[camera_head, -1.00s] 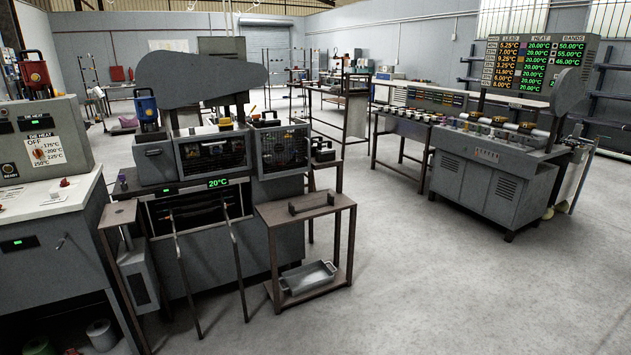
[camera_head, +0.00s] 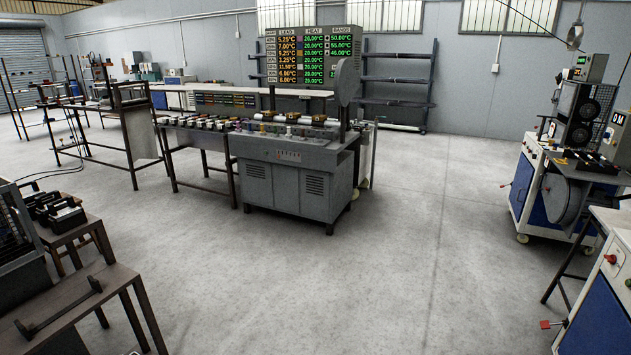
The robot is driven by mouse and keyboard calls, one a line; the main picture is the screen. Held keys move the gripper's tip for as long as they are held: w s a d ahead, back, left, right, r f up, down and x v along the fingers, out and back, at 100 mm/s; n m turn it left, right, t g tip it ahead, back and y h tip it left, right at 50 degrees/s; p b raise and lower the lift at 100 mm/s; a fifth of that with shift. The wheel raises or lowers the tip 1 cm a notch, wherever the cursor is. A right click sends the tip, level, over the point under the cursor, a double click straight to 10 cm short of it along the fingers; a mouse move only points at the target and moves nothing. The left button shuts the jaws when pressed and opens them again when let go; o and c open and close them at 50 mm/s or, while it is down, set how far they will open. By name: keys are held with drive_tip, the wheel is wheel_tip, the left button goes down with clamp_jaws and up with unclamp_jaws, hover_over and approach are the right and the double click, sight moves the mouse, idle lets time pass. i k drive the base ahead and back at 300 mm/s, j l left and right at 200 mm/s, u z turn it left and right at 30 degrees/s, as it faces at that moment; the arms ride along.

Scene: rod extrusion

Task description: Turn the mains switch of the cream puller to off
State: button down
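My gripper is not in view. At the right edge stands a white and blue machine (camera_head: 528,185) with a large grey drum and a tall black-fronted unit on top. A small "ON" label (camera_head: 617,118) shows on a box at the far right edge. A nearer pale cabinet (camera_head: 597,285) with a blue panel is cut off by the right edge. It has a red knob (camera_head: 611,259), and a red piece (camera_head: 546,324) sticks out low beside it. I cannot tell which of these is the cream puller, or which part is its mains switch.
A grey machine (camera_head: 292,180) stands mid-room under a temperature board (camera_head: 312,55). A bench (camera_head: 190,140) adjoins it. A brown metal table (camera_head: 70,310) is near at left. Shelves (camera_head: 400,85) line the back wall. The concrete floor (camera_head: 420,250) between is clear.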

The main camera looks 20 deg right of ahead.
sight(613, 259)
drive_tip(key=i+z, duration=0.15)
drive_tip(key=z, duration=0.35)
drive_tip(key=i+z, duration=0.15)
drive_tip(key=z, duration=0.3)
drive_tip(key=i+j+z, duration=0.15)
drive_tip(key=z, duration=0.35)
drive_tip(key=i+j+z, duration=0.1)
drive_tip(key=z, duration=0.35)
drive_tip(key=i+j+z, duration=0.2)
drive_tip(key=j, duration=0.25)
drive_tip(key=i+j, duration=0.25)
drive_tip(key=j, duration=0.15)
drive_tip(key=i+j, duration=0.25)
drive_tip(key=j, duration=0.15)
drive_tip(key=i+j+z, duration=0.1)
drive_tip(key=i+j, duration=0.4)
drive_tip(key=j, duration=0.25)
drive_tip(key=i+j, duration=0.25)
drive_tip(key=j, duration=0.2)
drive_tip(key=i+j, duration=0.2)
drive_tip(key=j, duration=0.2)
drive_tip(key=i+j+z, duration=0.1)
drive_tip(key=i+j, duration=0.15)
drive_tip(key=j, duration=0.15)
